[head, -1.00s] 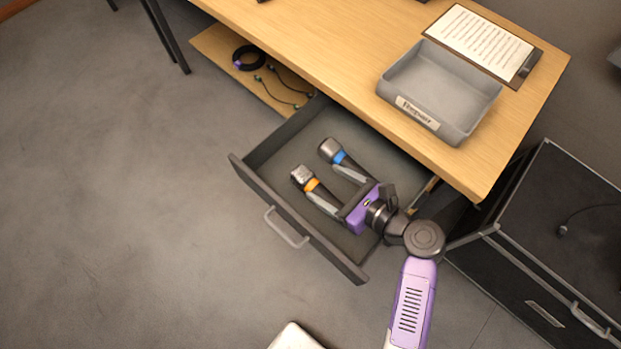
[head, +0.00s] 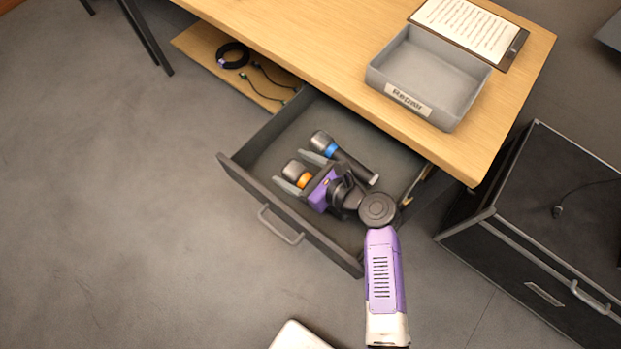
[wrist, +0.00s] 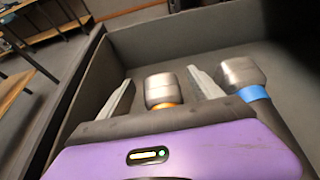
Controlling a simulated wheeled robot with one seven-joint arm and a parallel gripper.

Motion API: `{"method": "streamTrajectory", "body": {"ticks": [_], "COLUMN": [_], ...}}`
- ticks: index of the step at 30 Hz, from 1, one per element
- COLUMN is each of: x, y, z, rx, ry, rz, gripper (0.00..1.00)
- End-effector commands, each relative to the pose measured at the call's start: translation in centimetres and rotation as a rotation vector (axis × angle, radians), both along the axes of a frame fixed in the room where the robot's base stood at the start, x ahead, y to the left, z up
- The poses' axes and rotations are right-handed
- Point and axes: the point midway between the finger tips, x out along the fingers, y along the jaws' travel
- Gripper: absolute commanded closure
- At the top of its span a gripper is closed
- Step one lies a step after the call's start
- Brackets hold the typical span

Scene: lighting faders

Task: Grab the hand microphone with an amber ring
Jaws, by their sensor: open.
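The hand microphone with an amber ring (head: 296,173) lies in the open drawer (head: 262,214). Its silver head and amber ring show; its handle is hidden under my gripper. My gripper (head: 298,172) is open, with one finger on each side of this microphone. In the wrist view the amber-ring microphone (wrist: 164,90) lies between the two fingers of my gripper (wrist: 163,88), with a visible gap on each side. A second microphone with a blue ring (head: 330,150) lies beside it, just outside the finger nearer the desk; it also shows in the wrist view (wrist: 243,75).
The drawer's walls stand close around my gripper. The wooden desk top (head: 300,65) overhangs the drawer's back and carries a grey labelled tray (head: 447,110) and a clipboard (head: 465,28). A black case (head: 560,215) stands at right. Cables (head: 233,55) lie on a lower shelf.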

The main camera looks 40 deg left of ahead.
Motion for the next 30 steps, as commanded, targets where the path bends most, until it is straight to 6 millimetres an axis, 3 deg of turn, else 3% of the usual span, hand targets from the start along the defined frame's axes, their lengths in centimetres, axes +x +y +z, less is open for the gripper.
{"method": "streamTrajectory", "body": {"ticks": [2,13,23,30], "x": [0.0,0.0,0.1,0.1], "y": [0.0,0.0,0.0,0.0], "z": [0.0,0.0,0.3,2.5], "rx": [0.0,0.0,0.002,0.003], "ry": [0.0,0.0,-0.001,-0.004], "rz": [0.0,0.0,-0.001,0.001], "gripper": [0.25,0.98,1.0,1.0]}}
